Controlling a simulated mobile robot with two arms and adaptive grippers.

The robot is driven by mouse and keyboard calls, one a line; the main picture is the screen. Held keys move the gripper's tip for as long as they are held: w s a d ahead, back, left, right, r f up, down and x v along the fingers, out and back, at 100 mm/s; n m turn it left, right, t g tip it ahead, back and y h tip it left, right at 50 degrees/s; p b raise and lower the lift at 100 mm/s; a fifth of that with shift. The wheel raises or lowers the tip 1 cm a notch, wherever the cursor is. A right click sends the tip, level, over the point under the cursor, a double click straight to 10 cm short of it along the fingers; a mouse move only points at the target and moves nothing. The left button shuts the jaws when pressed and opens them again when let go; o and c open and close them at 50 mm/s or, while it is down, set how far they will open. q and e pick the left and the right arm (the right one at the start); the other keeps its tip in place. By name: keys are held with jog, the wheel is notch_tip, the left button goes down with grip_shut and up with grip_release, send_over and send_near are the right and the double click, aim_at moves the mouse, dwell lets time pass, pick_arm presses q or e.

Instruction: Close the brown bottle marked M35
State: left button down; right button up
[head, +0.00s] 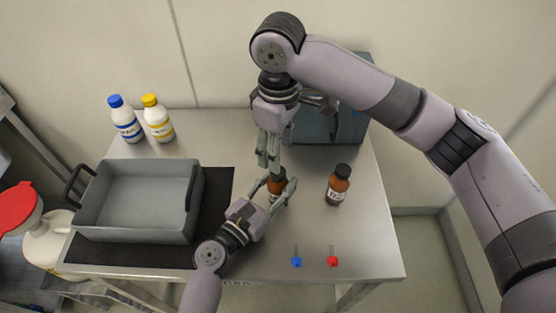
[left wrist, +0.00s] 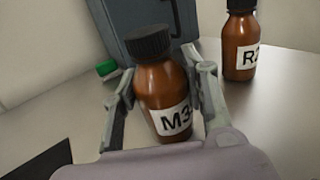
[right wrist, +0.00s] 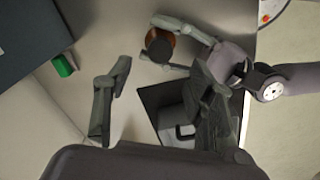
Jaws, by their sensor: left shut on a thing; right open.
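The brown bottle M35 (left wrist: 165,85) stands upright on the table with a black cap (left wrist: 150,42) on its neck. How tight the cap is, I cannot tell. My left gripper (head: 278,190) is shut around the bottle's body, one finger on each side. The bottle (head: 276,186) is partly hidden by the fingers in the head view. My right gripper (head: 268,166) is open and empty, pointing down above the bottle. In the right wrist view the cap (right wrist: 159,48) shows beyond the open fingertips.
A second brown bottle (head: 338,186), label starting with R, stands to the right. A grey tray (head: 190,215) lies on a dark mat at left. White bottles (head: 126,122) and a blue-grey box (head: 350,125) are at the back.

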notch_tip(320, 180, up, 6)
jog(key=shift+f, duration=0.2)
pick_arm(q)
jog(key=c, duration=0.9)
grip_release()
jog(key=shift+o, duration=0.2)
jog(key=v, duration=1.2)
